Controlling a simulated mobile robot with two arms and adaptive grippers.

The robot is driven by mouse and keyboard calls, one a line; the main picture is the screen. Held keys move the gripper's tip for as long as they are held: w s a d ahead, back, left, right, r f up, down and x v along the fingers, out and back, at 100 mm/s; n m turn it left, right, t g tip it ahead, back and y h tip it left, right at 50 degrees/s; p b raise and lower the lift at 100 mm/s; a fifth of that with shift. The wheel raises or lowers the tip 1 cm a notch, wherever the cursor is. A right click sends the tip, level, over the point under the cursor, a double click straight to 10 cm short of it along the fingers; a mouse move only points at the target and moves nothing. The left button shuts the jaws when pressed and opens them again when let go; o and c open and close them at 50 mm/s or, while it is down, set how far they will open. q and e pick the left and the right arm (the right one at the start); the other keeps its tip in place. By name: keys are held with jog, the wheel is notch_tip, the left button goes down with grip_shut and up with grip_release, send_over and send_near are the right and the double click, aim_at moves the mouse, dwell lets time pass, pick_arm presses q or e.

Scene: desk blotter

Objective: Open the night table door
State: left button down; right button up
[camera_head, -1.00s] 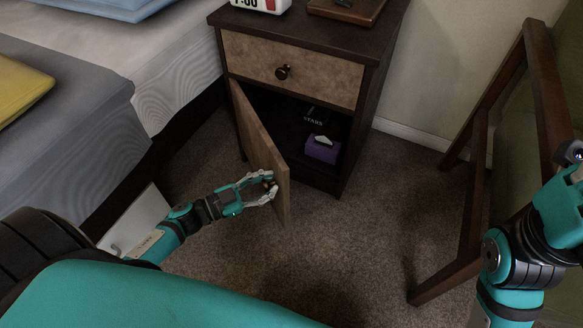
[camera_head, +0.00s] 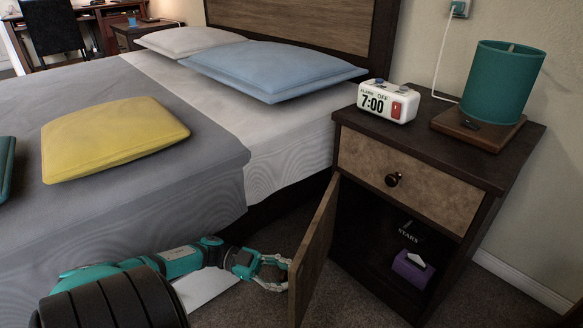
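The night table (camera_head: 440,215) stands right of the bed. Its lower door (camera_head: 318,250) is brown, hinged at the left, and swung wide open towards me. The dark compartment behind it (camera_head: 372,240) shows. My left gripper (camera_head: 284,274) is at the outer side of the door near its free edge. Its fingers close around the small door knob, which is mostly hidden by the fingers and the door. The drawer (camera_head: 415,187) above, with its round dark knob (camera_head: 393,180), is closed. My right gripper is out of view.
A purple tissue box (camera_head: 412,268) sits inside the compartment. An alarm clock (camera_head: 388,102) and a teal lamp (camera_head: 502,85) stand on top. The bed (camera_head: 200,210), with a yellow pillow (camera_head: 112,138), lies left, close to my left arm.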

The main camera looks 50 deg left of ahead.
pick_arm(q)
jog(key=shift+s+f, duration=0.1)
jog(key=c, duration=0.9)
grip_release()
jog(key=shift+c, duration=0.2)
notch_tip(320, 180, up, 10)
jog(key=shift+c, duration=0.2)
